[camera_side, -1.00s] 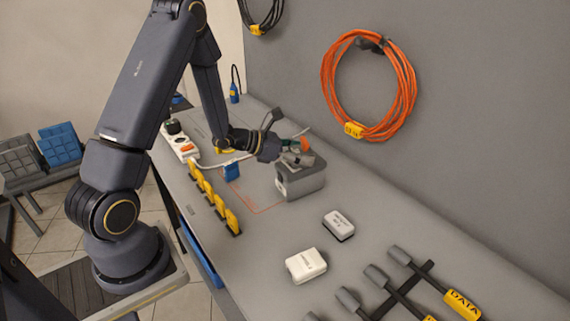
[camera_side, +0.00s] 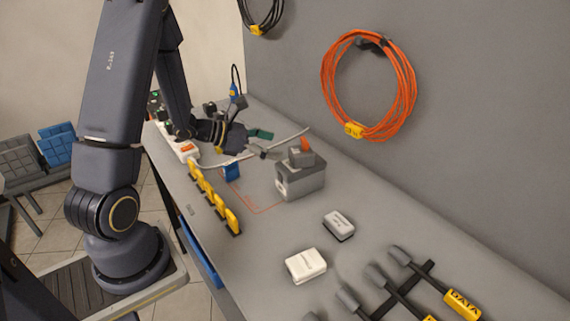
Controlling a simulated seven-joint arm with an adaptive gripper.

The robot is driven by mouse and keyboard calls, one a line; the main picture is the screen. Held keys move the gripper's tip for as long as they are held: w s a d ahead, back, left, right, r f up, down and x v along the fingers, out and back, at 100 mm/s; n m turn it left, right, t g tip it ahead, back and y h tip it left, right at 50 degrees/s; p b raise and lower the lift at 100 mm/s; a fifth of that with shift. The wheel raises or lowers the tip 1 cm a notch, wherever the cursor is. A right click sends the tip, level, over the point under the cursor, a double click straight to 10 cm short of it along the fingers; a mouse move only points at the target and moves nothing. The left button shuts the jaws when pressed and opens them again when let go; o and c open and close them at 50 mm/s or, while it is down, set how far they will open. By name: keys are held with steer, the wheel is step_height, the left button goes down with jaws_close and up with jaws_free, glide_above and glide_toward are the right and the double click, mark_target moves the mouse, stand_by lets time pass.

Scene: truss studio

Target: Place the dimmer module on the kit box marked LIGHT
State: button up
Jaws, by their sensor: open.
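A grey box (camera_side: 303,186), likely the kit box, stands on the bench near the wall; I cannot read a LIGHT mark on it. A small grey block (camera_side: 298,159) with an orange part on top, likely the dimmer module, rests on the box's top. My gripper (camera_side: 262,144) is open and empty, to the left of the block and apart from it. One fingertip looks green, the other grey.
Two white labelled modules (camera_side: 306,265) (camera_side: 339,225) lie nearer on the bench. A row of yellow tags (camera_side: 213,197) lines the left side, with a blue piece (camera_side: 231,172) beside it. A white power strip (camera_side: 184,149) and cable lie behind. Grey-ended cables (camera_side: 376,275) lie in front.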

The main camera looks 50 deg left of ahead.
steer(key=s+d+r+m+g+h, duration=0.2)
steer(key=s+d+r+m+g, duration=0.2)
steer(key=s+d+m, duration=0.3)
steer(key=s+d+r+m+g+h, duration=0.2)
steer(key=s+d+r+m+g, duration=0.25)
steer(key=d+m, duration=0.5)
steer(key=s+a+r+m+y, duration=0.2)
steer(key=s+m+y, duration=0.1)
steer(key=m, duration=0.4)
steer(key=s+a+r+m+t+y, duration=0.1)
steer(key=s+a+r+m+y, duration=0.1)
steer(key=m+y, duration=0.4)
steer(key=shift+s+a+r+m, duration=0.15)
steer(key=shift+s+r+m, duration=0.55)
steer(key=shift+s+m, duration=0.3)
